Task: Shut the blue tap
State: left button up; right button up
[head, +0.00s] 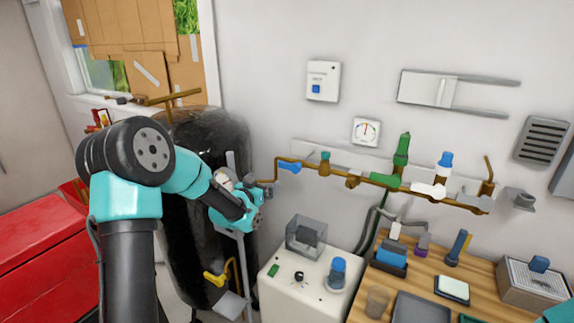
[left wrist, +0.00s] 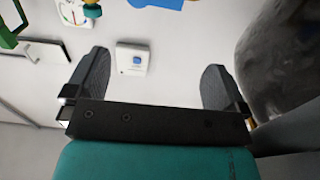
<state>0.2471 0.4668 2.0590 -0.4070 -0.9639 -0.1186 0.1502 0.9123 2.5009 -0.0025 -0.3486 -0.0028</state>
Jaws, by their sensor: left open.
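The blue tap (head: 289,166) is a blue lever handle near the left end of the copper pipe on the wall. It lies roughly along the pipe, tilted slightly. Its blue handle also shows at the top edge of the left wrist view (left wrist: 155,3), partly cut off. My left gripper (head: 252,197) is left of and below the tap in the head view, apart from it. In the left wrist view its two dark fingers (left wrist: 157,75) are spread wide with nothing between them. My right gripper is not in view.
Green valves (head: 401,152) and a blue-topped white valve (head: 444,162) sit further right on the pipe. A black tank (head: 190,250) stands behind my left arm. A white cabinet (head: 300,295) and a wooden bench (head: 480,275) stand below. The wall box (head: 323,80) is above.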

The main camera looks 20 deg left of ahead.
aim_at(286, 164)
pick_arm(q)
jog(key=w, duration=0.5)
jog(key=w+d, duration=0.1)
jog(key=w, duration=1.1)
jog(key=shift+d, duration=0.3)
jog(key=shift+c, duration=0.2)
jog(key=c, duration=1.1)
jog(key=shift+c, duration=0.2)
